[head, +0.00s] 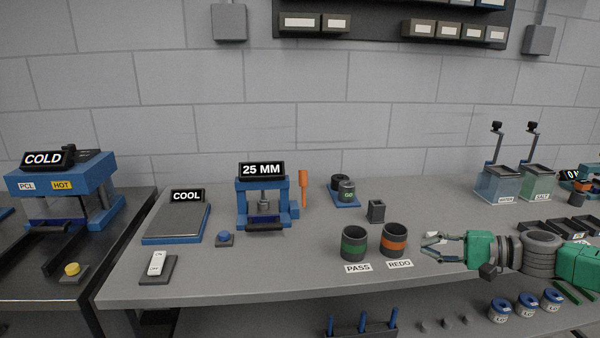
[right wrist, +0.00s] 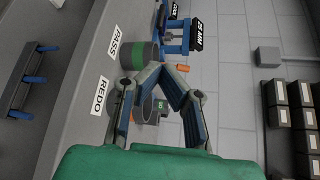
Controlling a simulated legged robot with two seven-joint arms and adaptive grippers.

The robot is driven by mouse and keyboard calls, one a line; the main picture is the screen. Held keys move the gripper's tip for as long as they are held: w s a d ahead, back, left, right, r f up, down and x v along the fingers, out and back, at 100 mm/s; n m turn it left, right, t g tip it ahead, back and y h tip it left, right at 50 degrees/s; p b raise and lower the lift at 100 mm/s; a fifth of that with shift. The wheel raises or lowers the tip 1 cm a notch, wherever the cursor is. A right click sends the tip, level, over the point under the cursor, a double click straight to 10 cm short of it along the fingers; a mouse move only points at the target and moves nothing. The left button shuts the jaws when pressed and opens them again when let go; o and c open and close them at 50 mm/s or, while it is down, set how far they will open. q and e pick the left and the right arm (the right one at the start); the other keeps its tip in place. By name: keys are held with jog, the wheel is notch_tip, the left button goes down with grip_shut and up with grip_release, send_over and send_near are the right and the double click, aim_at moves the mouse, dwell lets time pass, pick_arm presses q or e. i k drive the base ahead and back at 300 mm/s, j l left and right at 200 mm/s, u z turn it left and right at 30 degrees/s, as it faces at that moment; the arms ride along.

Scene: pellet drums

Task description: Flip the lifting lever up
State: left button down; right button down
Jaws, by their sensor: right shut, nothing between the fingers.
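The blue press (head: 241,197) with the "25 MM" display (head: 262,169) stands mid-table in the head view. An orange lever (head: 303,187) is at its right side, thick end at the top, looking about upright. A small orange piece (right wrist: 184,68), probably this lever, shows beyond the fingertips in the right wrist view. My right gripper (head: 432,245) is shut and empty, right of the orange-banded REDO cup (head: 394,241) and well to the right of the lever. Its fingers (right wrist: 164,76) come together at the tips in the right wrist view. My left gripper is not in view.
The green-banded PASS cup (head: 354,244) and a small dark square cup (head: 376,211) stand between my right gripper and the press. A blue tray with dark cylinders (head: 346,200) is behind. The COOL plate (head: 176,223) lies left of the press.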

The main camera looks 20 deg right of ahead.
aim_at(302, 182)
jog(key=i, duration=1.4)
